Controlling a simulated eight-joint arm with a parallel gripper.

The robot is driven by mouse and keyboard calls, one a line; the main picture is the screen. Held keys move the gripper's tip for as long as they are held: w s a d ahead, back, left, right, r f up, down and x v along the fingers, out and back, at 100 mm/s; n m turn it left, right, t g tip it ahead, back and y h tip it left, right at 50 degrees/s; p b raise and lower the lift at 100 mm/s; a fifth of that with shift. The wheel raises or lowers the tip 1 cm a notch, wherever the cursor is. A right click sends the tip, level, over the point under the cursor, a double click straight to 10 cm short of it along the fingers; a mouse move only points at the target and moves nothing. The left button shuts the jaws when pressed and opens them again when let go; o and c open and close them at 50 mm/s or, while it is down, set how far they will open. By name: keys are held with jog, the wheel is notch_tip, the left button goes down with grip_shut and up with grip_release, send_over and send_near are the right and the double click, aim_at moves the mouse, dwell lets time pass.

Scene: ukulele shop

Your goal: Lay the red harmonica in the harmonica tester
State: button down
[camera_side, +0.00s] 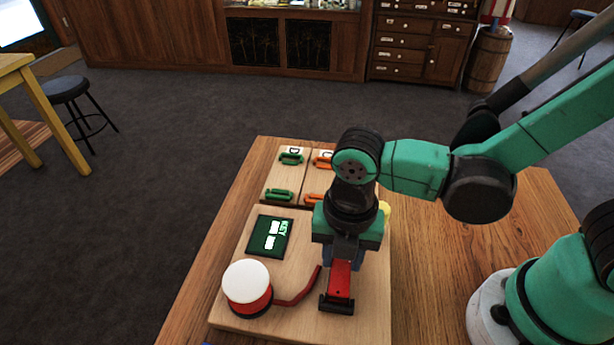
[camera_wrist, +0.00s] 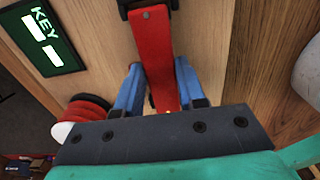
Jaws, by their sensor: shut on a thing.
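My gripper (camera_wrist: 158,84) points down over the tester board, its blue fingers shut on the red harmonica (camera_wrist: 152,52). The harmonica also shows below the gripper in the side view (camera_side: 341,276). A black bracket-like piece (camera_side: 337,305) is at the harmonica's near end; I cannot tell whether they touch or are one part. The harmonica tester (camera_side: 375,325) is a pale wooden board with a KEY display (camera_side: 269,237), a white-topped red bellows (camera_side: 247,285) and a red tube (camera_side: 298,289) running toward the harmonica. The gripper hides part of the board.
Behind the tester, a wooden rack holds green harmonicas (camera_side: 279,195) and orange harmonicas (camera_side: 312,198) under letter labels. A yellow thing (camera_side: 385,208) shows partly behind my gripper. The wooden tabletop (camera_side: 430,270) is bare to the right of the board.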

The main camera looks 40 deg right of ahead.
jog(key=shift+f, duration=0.35)
dwell(0.3)
jog(key=shift+c, duration=2.2)
grip_release()
jog(key=shift+r, duration=2.6)
jog(key=shift+d+r, duration=0.1)
jog(key=shift+r, duration=0.1)
jog(key=w+d+r+m+t, duration=0.2)
jog(key=d+m, duration=0.5)
jog(key=m, duration=0.6)
jog(key=w+d+r+m+t, duration=0.3)
jog(key=d+m+t, duration=0.2)
jog(key=m, duration=0.9)
jog(key=shift+d+r, duration=0.15)
jog(key=shift+d, duration=0.8)
